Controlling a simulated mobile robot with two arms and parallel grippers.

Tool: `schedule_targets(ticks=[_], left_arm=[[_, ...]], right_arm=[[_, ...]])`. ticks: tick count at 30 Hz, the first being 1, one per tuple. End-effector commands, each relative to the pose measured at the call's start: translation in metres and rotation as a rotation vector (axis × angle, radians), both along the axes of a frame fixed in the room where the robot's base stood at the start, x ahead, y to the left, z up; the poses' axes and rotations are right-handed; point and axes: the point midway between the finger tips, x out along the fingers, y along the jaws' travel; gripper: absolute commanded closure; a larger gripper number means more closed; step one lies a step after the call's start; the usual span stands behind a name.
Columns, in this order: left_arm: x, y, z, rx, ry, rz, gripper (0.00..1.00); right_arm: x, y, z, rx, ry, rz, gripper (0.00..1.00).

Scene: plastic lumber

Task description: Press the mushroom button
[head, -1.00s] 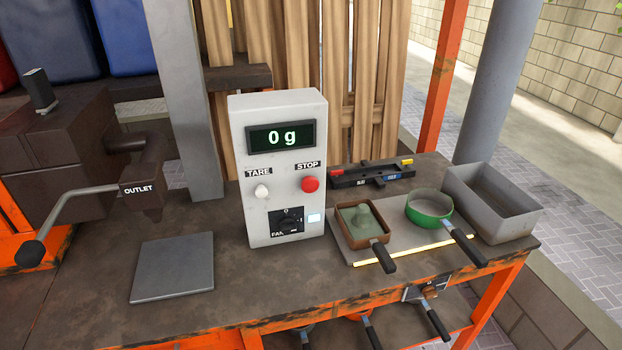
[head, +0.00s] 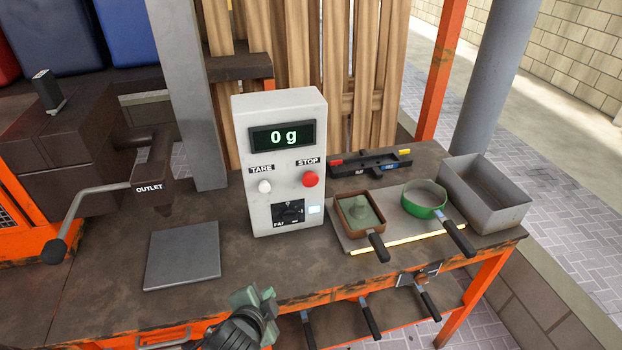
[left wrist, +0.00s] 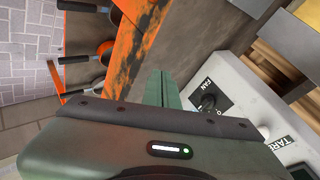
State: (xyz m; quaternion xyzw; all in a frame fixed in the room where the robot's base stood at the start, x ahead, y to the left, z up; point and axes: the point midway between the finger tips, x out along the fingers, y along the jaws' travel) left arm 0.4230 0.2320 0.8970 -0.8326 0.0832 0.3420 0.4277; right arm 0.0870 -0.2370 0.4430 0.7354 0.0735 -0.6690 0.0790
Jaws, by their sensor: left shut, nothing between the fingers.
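The red mushroom button (head: 310,179) sits under the STOP label on the front of the white control box (head: 280,215). Its display reads 0 g. A white TARE button (head: 264,186) is to its left, and a black fan knob (head: 289,213) is below. My left gripper (head: 254,298) is at the bench's front edge, below and in front of the box, apart from it. It is shut and empty. In the left wrist view the gripper fingers (left wrist: 160,88) point toward the bench, with the box's fan knob (left wrist: 207,103) to their right; the red button is not visible there. My right gripper is not in view.
A grey plate (head: 183,255) lies left of the box. A square mould (head: 360,214), a green round sieve (head: 424,200) and a grey bin (head: 486,194) stand right of it. The bench before the box is clear.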

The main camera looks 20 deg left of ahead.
Motion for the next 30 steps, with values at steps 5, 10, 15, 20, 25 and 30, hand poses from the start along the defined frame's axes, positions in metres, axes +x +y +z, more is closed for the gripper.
schedule_targets(ticks=[5,10,15,20,25,30], left_arm=[[0.053,-0.007,0.046,0.319,-0.209,-0.226,1.00],[0.096,-0.035,0.102,0.743,-0.439,-0.477,1.00],[0.114,-0.072,0.139,1.126,-0.618,-0.673,1.00],[0.117,-0.086,0.148,1.257,-0.675,-0.733,1.00],[0.117,-0.087,0.148,1.261,-0.677,-0.735,1.00],[0.118,-0.086,0.148,1.258,-0.675,-0.733,1.00]], right_arm=[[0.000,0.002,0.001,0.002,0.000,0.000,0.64],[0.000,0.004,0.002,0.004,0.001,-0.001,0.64],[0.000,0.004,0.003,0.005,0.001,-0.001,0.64],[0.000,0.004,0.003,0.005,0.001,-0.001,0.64],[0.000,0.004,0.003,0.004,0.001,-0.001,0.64],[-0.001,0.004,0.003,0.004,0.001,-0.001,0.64]])
